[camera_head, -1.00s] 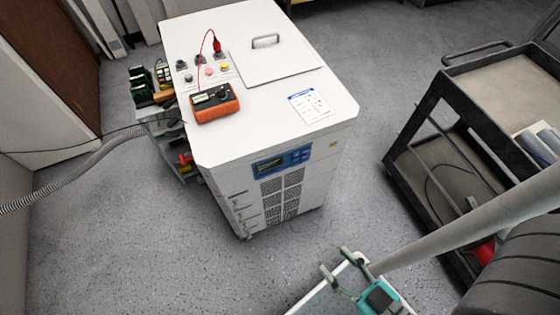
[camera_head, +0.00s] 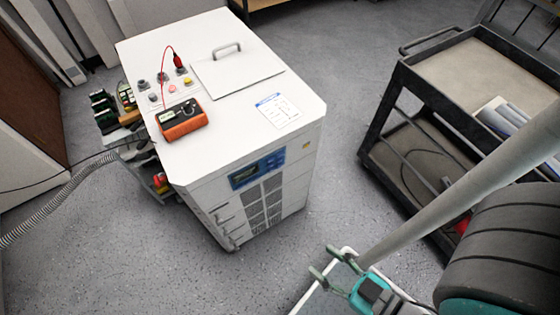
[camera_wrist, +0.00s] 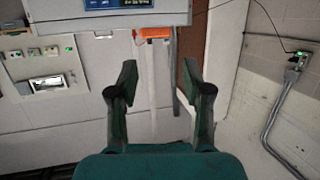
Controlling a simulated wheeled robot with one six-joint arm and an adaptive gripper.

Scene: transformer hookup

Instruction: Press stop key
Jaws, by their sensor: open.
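A white cabinet (camera_head: 226,180) stands left of centre in the head view. Its front bears a blue panel (camera_head: 257,169) with a small display and keys. A blue-edged display also shows at the top of the wrist view (camera_wrist: 117,4). Several round buttons (camera_head: 168,87) sit on the cabinet's top at the back left. No key's label is legible, so I cannot tell which is the stop key. My gripper (camera_head: 329,262) is open and empty, right of and apart from the cabinet front. Its two spread fingers show in the wrist view (camera_wrist: 159,73).
An orange meter (camera_head: 182,119) with a red lead lies on the cabinet top near a raised handle (camera_head: 227,49) and a paper sheet (camera_head: 277,109). A dark cart (camera_head: 404,72) stands at right. A grey hose (camera_head: 62,196) runs at left. Floor before the cabinet is clear.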

